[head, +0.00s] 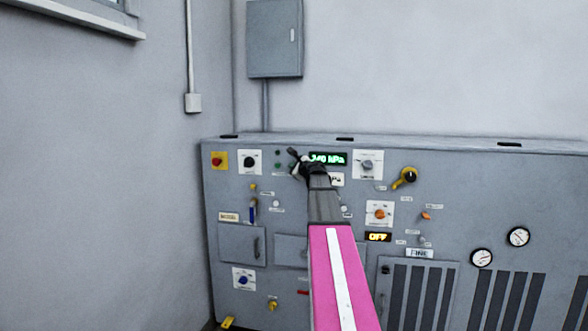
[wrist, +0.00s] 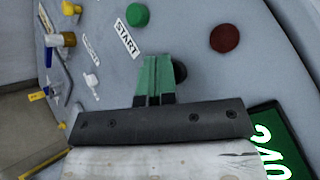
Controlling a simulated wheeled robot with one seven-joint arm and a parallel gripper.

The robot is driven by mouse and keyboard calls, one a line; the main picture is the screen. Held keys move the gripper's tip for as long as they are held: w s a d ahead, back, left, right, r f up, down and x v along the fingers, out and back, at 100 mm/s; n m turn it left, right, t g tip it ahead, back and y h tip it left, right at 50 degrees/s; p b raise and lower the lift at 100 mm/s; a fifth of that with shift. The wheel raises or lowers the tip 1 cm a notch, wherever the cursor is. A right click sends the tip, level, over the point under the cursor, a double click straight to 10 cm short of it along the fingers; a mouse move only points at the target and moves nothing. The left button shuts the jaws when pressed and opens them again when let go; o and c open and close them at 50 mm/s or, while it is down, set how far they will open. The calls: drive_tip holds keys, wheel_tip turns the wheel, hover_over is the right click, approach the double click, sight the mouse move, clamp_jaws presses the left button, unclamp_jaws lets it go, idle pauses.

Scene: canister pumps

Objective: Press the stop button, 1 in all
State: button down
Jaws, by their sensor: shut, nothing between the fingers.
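In the wrist view a dark red round button (wrist: 225,38) sits on the grey panel, beyond and right of my gripper (wrist: 157,65). A green round button (wrist: 137,15) with a START label (wrist: 127,38) lies to its left. No STOP label is readable. My gripper's green fingers are together and empty, close to the panel; contact cannot be told. A black round thing (wrist: 181,71) is partly hidden behind them. In the head view my gripper (head: 292,152) is at the upper panel, left of the green display (head: 328,158), covering part of the panel.
A red mushroom button (head: 218,161) on a yellow plate is at the upper left, beside a black knob (head: 249,162). A yellow-black knob (head: 405,177), an orange knob (head: 379,214) and gauges (head: 518,236) are to the right. Small levers (wrist: 60,40) project from the panel.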

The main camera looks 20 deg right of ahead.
drive_tip(key=shift+s+a, duration=0.5)
drive_tip(key=shift+s, duration=0.25)
drive_tip(key=shift+s+a, duration=0.7)
drive_tip(key=shift+s, duration=0.35)
drive_tip(key=shift+s+a, duration=0.7)
drive_tip(key=shift+s, duration=0.3)
